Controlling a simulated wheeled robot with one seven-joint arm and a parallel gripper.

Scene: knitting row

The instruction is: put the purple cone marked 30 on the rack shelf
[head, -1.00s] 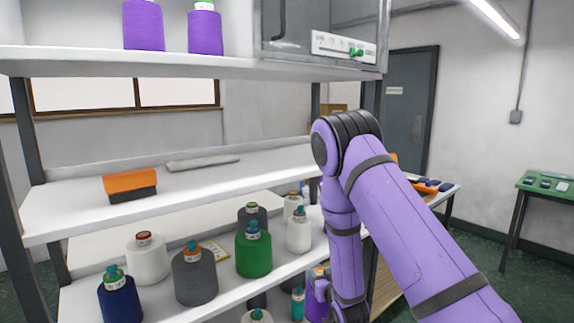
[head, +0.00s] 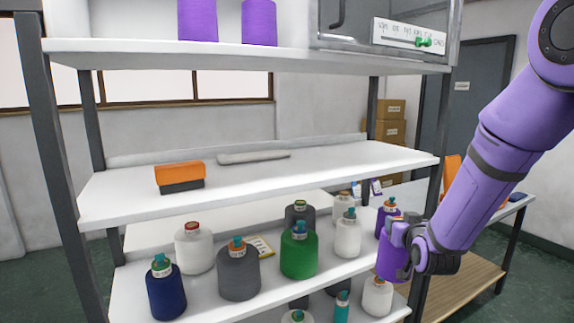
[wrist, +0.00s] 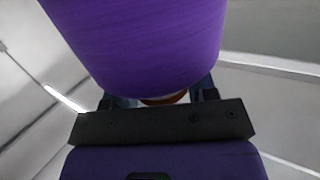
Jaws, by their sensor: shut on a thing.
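My gripper (head: 416,256) is shut on a purple cone (head: 391,261), in front of the right end of the lower shelf. The same cone fills the top of the wrist view (wrist: 140,45), between the fingers. Its number cannot be read. Another purple cone (head: 384,218) with an orange and teal top stands just behind it in the head view. The rack has a white middle shelf (head: 310,168), a lower shelf (head: 215,308) and an upper shelf (head: 250,55).
On the lower shelf stand navy (head: 166,294), grey (head: 238,274), green (head: 299,254) and white cones (head: 348,238). The middle shelf holds an orange and black block (head: 180,176) and a grey bar (head: 254,157); its right half is clear. A dark post (head: 432,190) stands at the right.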

